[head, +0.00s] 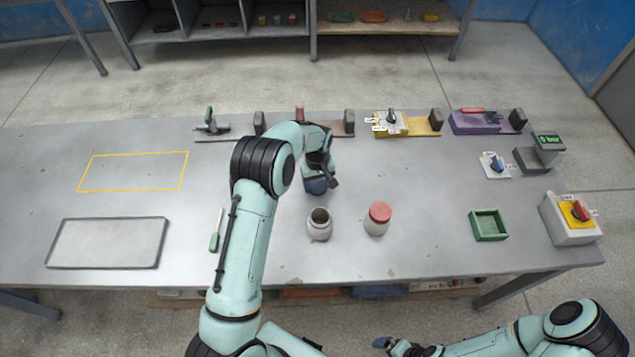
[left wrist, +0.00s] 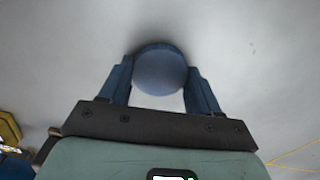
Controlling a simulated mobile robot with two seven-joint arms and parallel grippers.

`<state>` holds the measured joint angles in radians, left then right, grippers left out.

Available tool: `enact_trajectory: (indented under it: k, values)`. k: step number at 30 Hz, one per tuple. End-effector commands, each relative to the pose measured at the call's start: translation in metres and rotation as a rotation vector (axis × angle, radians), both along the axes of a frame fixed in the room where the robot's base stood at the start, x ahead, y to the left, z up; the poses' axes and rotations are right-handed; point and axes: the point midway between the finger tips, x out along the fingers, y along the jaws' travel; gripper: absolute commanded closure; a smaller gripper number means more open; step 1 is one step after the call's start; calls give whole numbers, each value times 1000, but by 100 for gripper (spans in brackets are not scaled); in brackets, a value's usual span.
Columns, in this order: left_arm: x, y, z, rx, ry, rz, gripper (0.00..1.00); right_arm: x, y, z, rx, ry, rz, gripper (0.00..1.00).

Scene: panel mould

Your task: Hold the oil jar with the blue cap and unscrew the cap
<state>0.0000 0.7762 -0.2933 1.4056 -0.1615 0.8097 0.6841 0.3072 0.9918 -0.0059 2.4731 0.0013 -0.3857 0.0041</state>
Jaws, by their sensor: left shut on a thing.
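My left gripper (head: 318,184) is low over the grey table, just behind an open pale jar. In the left wrist view its two blue fingers (left wrist: 160,84) are shut on a round blue cap (left wrist: 160,70). The cap also shows in the head view (head: 316,187), partly hidden by the gripper, apart from the jar. Whether it touches the table is hard to tell. The open jar (head: 319,228) stands upright with its dark mouth bare, and no gripper holds it. My right gripper (head: 386,344) is at the bottom edge, away from the jar; its fingers are too small to read.
A red-capped jar (head: 377,221) stands right of the open jar. A green-handled tool (head: 215,240) lies to the left. A green tray (head: 488,225) and a switch box (head: 570,222) are at the right. Fixtures line the back edge. The yellow outlined area (head: 134,172) is clear.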

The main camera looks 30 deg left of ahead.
Motion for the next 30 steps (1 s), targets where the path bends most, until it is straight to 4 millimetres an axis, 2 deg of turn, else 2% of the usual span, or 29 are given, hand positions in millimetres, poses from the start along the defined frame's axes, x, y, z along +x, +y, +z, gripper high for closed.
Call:
enact_trajectory:
  k: [12, 13, 15, 24, 30]
  values:
    - [0, 0, -7, 0, 0, 0, 74, -1, 0, -1, -1, 2, -1, 0]
    - [0, 0, -7, 0, -1, 0, 28, -1, 0, -1, 0, 1, 0, 0]
    - [0, 0, -6, 0, -1, 0, 12, -1, 0, -1, 0, 1, 0, 0]
    - [1, 0, -4, 0, -1, 1, 12, 0, 0, 0, 0, 0, 0, 0]
    - [2, 0, 20, 1, -6, 0, 12, 0, 0, 0, 0, 0, 0, 0]
